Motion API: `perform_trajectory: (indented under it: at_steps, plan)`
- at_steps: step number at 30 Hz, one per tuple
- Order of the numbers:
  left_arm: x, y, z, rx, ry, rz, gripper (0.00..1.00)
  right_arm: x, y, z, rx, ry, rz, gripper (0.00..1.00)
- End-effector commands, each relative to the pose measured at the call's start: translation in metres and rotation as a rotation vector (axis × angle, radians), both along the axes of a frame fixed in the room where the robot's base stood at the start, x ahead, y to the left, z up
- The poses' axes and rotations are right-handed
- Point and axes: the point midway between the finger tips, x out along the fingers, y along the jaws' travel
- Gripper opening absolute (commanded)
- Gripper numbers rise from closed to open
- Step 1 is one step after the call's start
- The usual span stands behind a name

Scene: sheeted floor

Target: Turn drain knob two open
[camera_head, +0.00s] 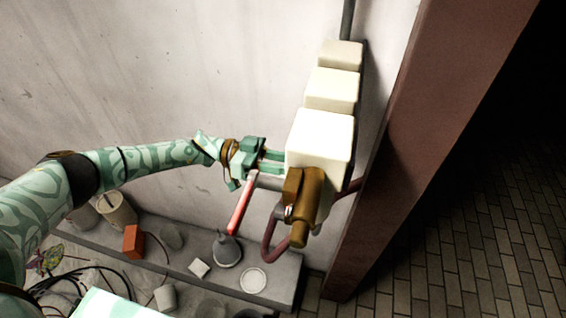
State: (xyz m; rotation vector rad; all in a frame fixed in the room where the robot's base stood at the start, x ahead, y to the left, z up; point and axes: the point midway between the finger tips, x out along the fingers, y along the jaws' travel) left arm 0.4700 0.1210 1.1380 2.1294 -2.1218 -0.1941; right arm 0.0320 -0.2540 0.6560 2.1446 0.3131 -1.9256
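A column of cream boxes is fixed to the wall; the nearest, largest box (320,138) has a brown-bronze fitting (305,195) at its lower front. A red lever (240,208) with a pale upper end hangs left of the fitting. Which part is drain knob two I cannot tell. My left gripper (274,161) points right, its pale green fingers at the left side of the largest box, just above the lever's top. Whether they touch anything is unclear, and their tips are partly hidden by the box. My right gripper is not in view.
A dark red curved pipe (272,240) hangs below the fitting. A low ledge (180,250) holds a grey cone-shaped item (227,250), an orange block (133,242) and a white round lid (253,280). A brown pillar (415,140) stands right of the boxes. Dark cables lie at lower left.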

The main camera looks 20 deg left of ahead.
Motion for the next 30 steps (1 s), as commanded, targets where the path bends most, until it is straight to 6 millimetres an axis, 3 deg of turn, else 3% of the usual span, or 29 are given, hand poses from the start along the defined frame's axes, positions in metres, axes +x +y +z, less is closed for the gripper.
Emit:
perform_trajectory:
  at_steps: [8, 30]
  plan:
    - [0.000, 0.000, -0.002, 0.000, -0.176, 0.001, 0.06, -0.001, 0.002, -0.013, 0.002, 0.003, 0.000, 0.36]
    - [-0.002, 0.000, -0.004, 0.001, -0.874, 0.001, 0.06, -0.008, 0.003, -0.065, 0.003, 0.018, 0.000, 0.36]
